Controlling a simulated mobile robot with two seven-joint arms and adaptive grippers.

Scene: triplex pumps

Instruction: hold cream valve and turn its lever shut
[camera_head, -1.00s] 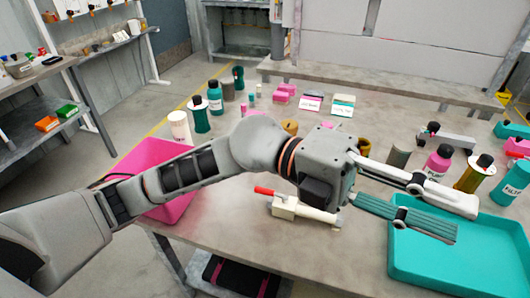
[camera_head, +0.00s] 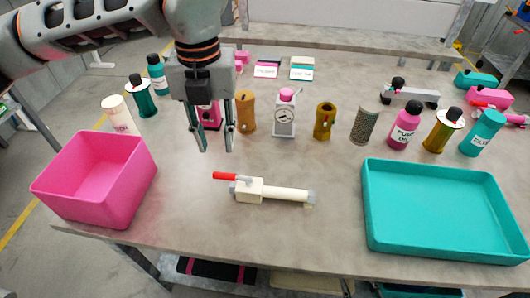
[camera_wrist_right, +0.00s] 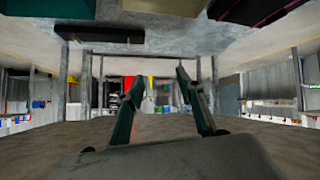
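The cream valve (camera_head: 265,190) lies on the table in the head view, its body to the left and its pipe end to the right. Its red lever (camera_head: 230,176) sits on top, pointing left, roughly along the body. My left gripper (camera_head: 215,150) hangs with its fingers down, behind and left of the valve. It is open, with nothing between its fingers, and apart from the valve. My right gripper (camera_wrist_right: 158,76) shows only in the right wrist view, open and empty. The valve is not seen in that view.
A pink bin (camera_head: 100,205) stands left of the valve and a teal tray (camera_head: 375,225) right. Bottles and cylinders, including a gauge block (camera_head: 284,118), stand behind in a row. The table around the valve is clear. The right wrist view shows floor and shelving.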

